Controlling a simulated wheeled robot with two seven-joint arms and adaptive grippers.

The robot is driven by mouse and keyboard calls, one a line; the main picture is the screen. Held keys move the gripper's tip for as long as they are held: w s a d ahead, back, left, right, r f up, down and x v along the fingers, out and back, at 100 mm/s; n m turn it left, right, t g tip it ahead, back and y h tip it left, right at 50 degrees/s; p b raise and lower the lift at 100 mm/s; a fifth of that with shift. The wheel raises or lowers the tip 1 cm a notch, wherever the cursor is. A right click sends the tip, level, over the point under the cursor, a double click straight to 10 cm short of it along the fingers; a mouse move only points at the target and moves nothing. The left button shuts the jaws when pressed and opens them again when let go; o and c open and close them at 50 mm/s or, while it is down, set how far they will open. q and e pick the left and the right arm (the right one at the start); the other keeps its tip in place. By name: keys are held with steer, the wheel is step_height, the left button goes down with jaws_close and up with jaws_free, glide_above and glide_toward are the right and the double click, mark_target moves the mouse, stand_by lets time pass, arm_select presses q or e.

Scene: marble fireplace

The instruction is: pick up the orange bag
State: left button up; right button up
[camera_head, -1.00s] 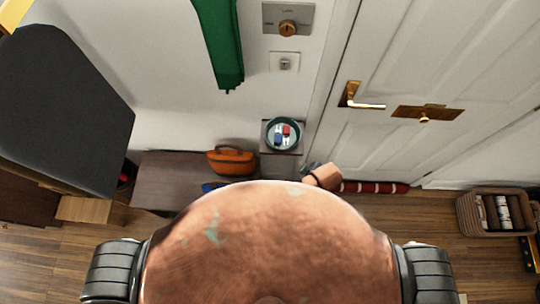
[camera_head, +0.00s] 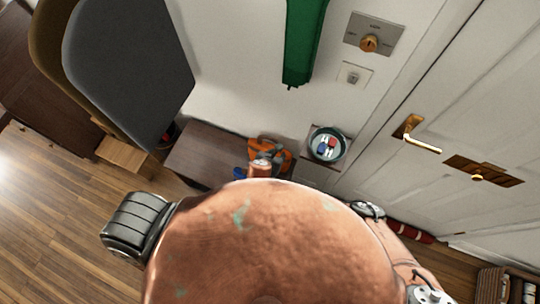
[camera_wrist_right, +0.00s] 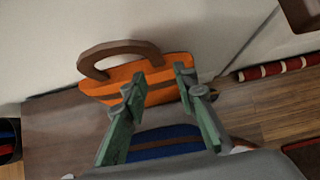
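The orange bag (camera_head: 285,157) sits upright on a low dark bench against the wall in the head view, partly hidden by my right gripper. In the right wrist view the bag (camera_wrist_right: 120,75) shows its brown handle arching up at the left. My right gripper (camera_wrist_right: 157,80) is open, its two green fingers apart and reaching toward the bag's front. The fingertips overlap the bag in the picture; I cannot tell whether they touch it. Nothing is clearly held. My left gripper is not in view.
A blue bag with a brown stripe (camera_wrist_right: 165,140) lies below the fingers. The bench (camera_head: 205,150) is bare at left. A small stand with a round bowl (camera_head: 327,145) is right of the bag. A dark chair (camera_head: 125,70) stands left, a white door (camera_head: 450,120) right.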

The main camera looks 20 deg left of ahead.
mark_target(279, 153)
steer(key=x, duration=0.3)
steer(key=b+x, duration=0.1)
steer(key=x, duration=0.2)
steer(key=shift+w+a+r, duration=0.15)
steer(key=shift+w, duration=0.15)
jaws_close()
steer(key=shift+a+r, duration=0.1)
stand_by(0.5)
